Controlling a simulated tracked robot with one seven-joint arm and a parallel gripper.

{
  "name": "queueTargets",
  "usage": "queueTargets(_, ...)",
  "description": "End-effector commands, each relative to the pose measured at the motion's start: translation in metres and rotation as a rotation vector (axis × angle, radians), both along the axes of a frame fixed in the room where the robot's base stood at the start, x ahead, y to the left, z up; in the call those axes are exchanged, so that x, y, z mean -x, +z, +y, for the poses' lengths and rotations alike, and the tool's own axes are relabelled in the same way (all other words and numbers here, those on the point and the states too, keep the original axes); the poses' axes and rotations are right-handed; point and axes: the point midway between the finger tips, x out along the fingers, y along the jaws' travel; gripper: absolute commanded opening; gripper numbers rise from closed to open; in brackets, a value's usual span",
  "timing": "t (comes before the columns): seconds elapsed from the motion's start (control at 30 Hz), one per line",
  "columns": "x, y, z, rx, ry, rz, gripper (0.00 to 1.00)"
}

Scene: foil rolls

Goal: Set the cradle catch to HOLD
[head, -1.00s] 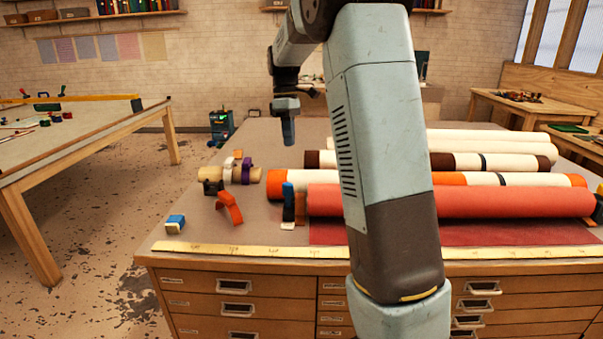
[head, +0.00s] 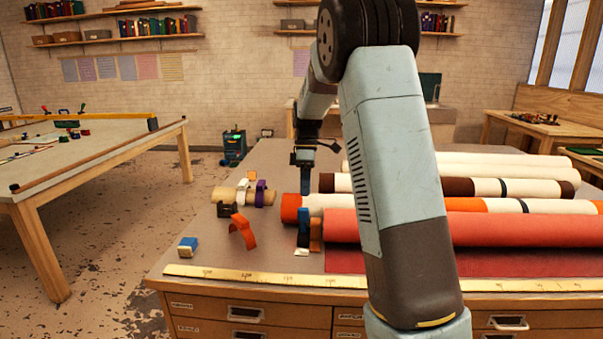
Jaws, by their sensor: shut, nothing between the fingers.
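A narrow upright blue piece (head: 303,222) stands at the left end of the red roll (head: 400,229), with a pale foot and an orange block (head: 316,235) beside it. It looks like the cradle catch, but no HOLD marking is legible and its setting cannot be told. My gripper (head: 305,187) points down, shut and empty, with its tip just above the blue piece in the picture. Whether they touch cannot be told. My arm covers part of the rolls.
Cream, brown-ended and orange-ended rolls (head: 465,160) lie behind the red one. Left of them are an orange clip (head: 242,233), a small blue-and-cream block (head: 187,246) and a wooden rod (head: 230,194) with bands. A yellow ruler (head: 240,277) runs along the front edge.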

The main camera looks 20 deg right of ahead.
Motion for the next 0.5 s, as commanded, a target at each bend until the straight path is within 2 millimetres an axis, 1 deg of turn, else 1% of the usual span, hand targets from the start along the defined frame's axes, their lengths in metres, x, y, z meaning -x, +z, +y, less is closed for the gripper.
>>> queueTargets(0.03,0.003,-0.009,0.002,-0.001,0.001,0.003,0.0)
queueTargets(0.1,0.008,-0.017,0.005,0.0,0.003,0.001,0.0)
queueTargets(0.2,0.022,-0.016,0.011,-0.001,0.003,0.0,0.0)
queueTargets(0.3,0.032,-0.018,0.015,-0.001,0.003,-0.001,0.0)
queueTargets(0.5,0.041,-0.019,0.019,0.0,0.002,0.0,0.0)
